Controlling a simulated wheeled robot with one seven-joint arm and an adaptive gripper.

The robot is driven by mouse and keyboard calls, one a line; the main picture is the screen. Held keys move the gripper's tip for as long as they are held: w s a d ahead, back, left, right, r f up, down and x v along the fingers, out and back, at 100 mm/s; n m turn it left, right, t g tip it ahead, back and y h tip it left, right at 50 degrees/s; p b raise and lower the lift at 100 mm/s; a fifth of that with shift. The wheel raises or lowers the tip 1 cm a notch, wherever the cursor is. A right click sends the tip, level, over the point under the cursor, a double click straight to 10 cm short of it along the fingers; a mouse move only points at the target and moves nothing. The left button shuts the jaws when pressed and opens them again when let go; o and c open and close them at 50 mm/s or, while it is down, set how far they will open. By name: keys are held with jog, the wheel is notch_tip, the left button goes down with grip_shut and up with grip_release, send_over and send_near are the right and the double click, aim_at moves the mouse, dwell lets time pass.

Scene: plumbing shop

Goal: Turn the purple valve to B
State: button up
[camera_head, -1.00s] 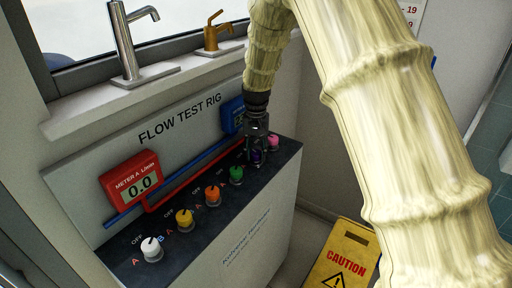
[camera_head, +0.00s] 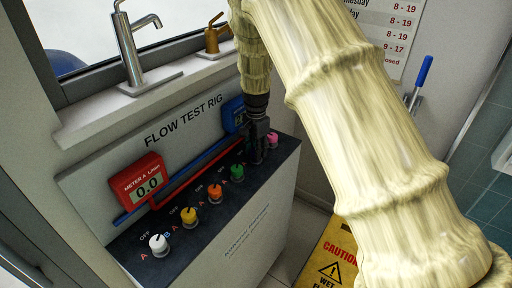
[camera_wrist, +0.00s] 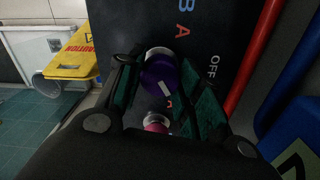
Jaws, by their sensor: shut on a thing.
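The purple valve (camera_wrist: 160,72) is a round knob with a pale pointer mark, seen in the wrist view between the fingers of my gripper (camera_wrist: 165,82). My gripper is closed around it. In the head view my gripper (camera_head: 258,148) comes down from above onto the far right end of the panel and hides the purple valve. Beside the purple valve in the wrist view is a pink valve (camera_wrist: 156,122). A red A shows between the fingers; the purple valve's B mark cannot be made out.
The flow test rig (camera_head: 245,225) also carries white (camera_head: 158,243), yellow (camera_head: 189,216), orange (camera_head: 215,192) and green (camera_head: 237,172) valves. Meter A (camera_head: 142,182) reads 0.0. A yellow caution sign (camera_head: 328,258) stands on the floor at right.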

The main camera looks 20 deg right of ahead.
jog(key=shift+w+r, duration=0.1)
dwell(0.3)
jog(key=o, duration=1)
jog(key=shift+o, duration=0.2)
notch_tip(320, 180, up, 12)
